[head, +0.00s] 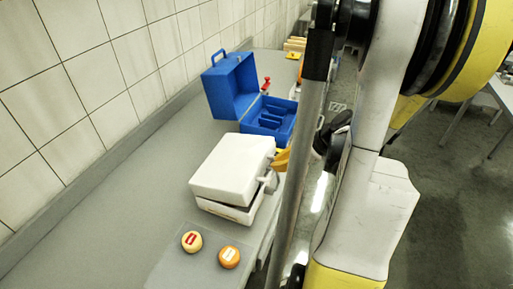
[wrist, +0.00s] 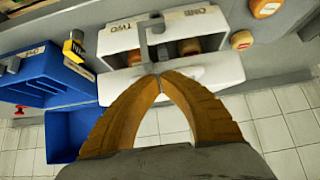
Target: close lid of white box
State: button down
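The white box (head: 224,211) stands on the grey counter. Its lid (head: 232,168) is tilted over the base, with a gap on the side facing my arm. In the wrist view the box front (wrist: 120,38) carries the labels TWO and ONE. The lid (wrist: 215,74) shows below the opening, and round cheese wheels (wrist: 190,46) are visible inside. My gripper (wrist: 160,77) has its two yellow fingers together at the tips, with nothing between them. The tips overlap the lid edge in the picture; contact is unclear. In the head view my gripper (head: 282,159) is beside the lid's right edge, partly hidden.
An open blue box (head: 233,87) stands farther along the counter, its lid upright. Two cheese wheels (head: 192,241) (head: 229,257) lie on the counter in front of the white box. A tiled wall (head: 100,75) runs along the left. The near-left counter is clear.

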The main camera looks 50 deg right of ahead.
jog(key=shift+s+d+f+b, duration=0.1)
jog(key=shift+s+f+b, duration=0.1)
jog(key=shift+f+b, duration=0.35)
jog(key=shift+s+d+f+b, duration=0.15)
jog(key=shift+f+b, duration=0.25)
jog(key=shift+f, duration=0.4)
jog(key=shift+s+a+f+b, duration=0.1)
jog(key=shift+s+f+b, duration=0.15)
jog(key=shift+f+b, duration=0.3)
jog(key=shift+f, duration=0.1)
